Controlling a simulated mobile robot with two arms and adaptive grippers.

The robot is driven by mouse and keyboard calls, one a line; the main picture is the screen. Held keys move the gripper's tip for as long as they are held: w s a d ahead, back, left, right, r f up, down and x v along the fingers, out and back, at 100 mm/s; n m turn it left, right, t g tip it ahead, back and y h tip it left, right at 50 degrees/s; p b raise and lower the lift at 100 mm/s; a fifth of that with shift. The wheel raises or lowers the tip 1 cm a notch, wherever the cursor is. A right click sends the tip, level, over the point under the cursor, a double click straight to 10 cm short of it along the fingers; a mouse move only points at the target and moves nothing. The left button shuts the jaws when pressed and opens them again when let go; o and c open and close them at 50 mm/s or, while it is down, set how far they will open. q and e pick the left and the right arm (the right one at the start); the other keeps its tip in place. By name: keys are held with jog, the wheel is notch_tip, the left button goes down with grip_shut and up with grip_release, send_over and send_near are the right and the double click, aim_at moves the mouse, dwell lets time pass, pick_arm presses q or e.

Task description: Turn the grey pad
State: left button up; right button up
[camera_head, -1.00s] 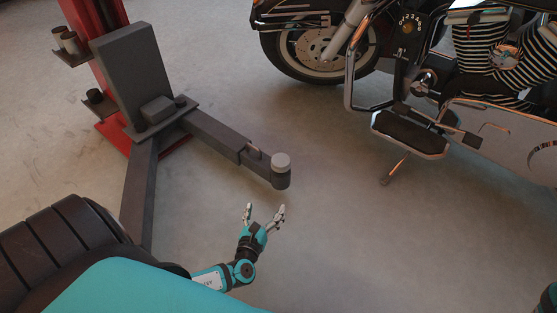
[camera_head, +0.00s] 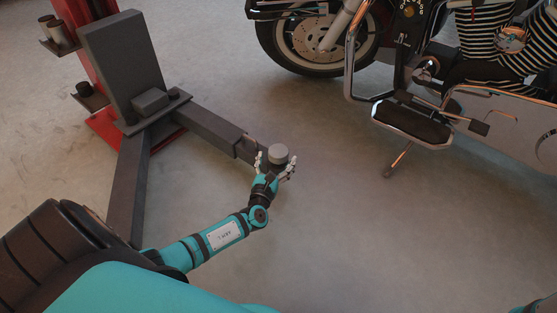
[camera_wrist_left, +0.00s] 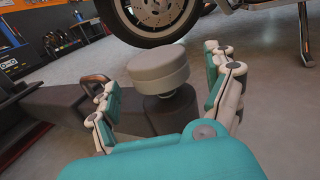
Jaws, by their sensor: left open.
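The grey pad (camera_head: 278,153) is a short round disc on top of a dark post at the end of the lift arm (camera_head: 215,134). In the left wrist view the grey pad (camera_wrist_left: 158,68) sits ahead, between my fingers, on a dark stem. My left gripper (camera_head: 275,166) is open, with one finger on each side of the pad, and is not closed on it. In the left wrist view my left gripper (camera_wrist_left: 160,90) shows gaps between its fingers and the pad. Contact cannot be told. My right gripper is not in view.
A red lift column (camera_head: 85,40) with a dark grey plate (camera_head: 122,60) stands at the left. A motorcycle (camera_head: 410,120) stands at the right with its front wheel (camera_head: 318,40) behind the pad. The floor (camera_head: 340,210) right of the pad is clear.

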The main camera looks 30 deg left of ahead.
pick_arm(q)
jog(key=shift+b+x, duration=0.35)
jog(key=shift+x, duration=1.05)
jog(key=shift+c, duration=0.4)
jog(key=c, duration=1.1)
jog(key=shift+n+y, duration=0.4)
jog(key=shift+y, duration=0.2)
